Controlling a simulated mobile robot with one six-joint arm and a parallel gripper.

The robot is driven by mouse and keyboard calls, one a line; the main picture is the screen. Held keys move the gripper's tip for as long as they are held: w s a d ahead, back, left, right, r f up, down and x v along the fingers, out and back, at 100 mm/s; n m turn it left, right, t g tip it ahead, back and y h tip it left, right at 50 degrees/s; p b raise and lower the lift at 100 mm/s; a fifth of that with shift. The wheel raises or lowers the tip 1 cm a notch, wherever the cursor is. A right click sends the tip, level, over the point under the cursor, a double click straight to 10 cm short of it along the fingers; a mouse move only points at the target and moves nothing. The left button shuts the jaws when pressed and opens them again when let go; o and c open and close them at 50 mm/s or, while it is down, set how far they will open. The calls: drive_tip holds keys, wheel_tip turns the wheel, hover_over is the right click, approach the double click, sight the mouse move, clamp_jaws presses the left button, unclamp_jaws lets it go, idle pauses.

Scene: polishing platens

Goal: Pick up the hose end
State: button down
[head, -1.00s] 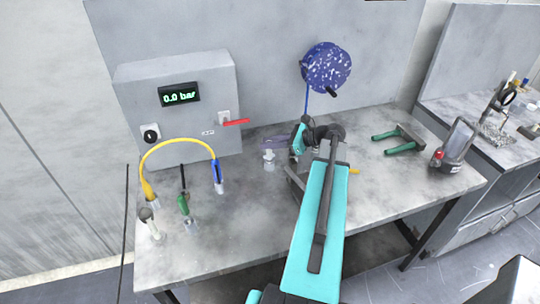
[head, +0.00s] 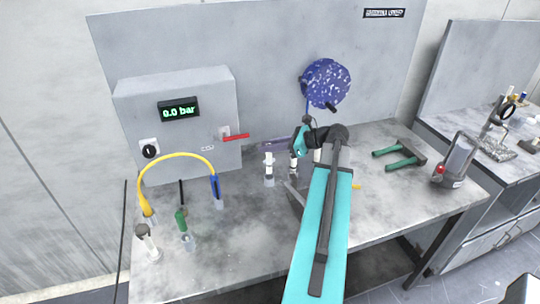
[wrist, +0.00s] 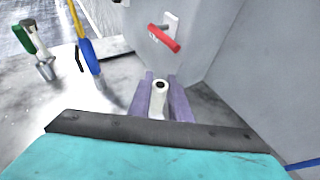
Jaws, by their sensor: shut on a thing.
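My gripper (head: 268,146) is over the back of the bench, its purple fingers pointing left towards the grey pressure box. In the wrist view, the gripper (wrist: 160,79) is closed around a pale piece with a dark round hole, which looks like the hose end (wrist: 158,101). The held piece is hard to make out in the head view. A blue speckled hose coil (head: 326,82) hangs on the back panel, with a short blue run dropping behind my wrist. Blue hose (wrist: 303,163) also shows at the lower right in the wrist view.
Pale fittings (head: 268,171) stand below my gripper. The pressure box (head: 190,100) reads 0.0 bar and has a red lever (head: 236,137). A yellow hose (head: 172,156), a green-handled fitting (head: 182,222) and a blue connector (head: 215,187) stand at the left.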

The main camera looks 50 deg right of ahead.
drive_tip(key=shift+r+b, duration=0.45)
drive_tip(key=shift+r, duration=1.8)
drive_tip(key=shift+r, duration=0.1)
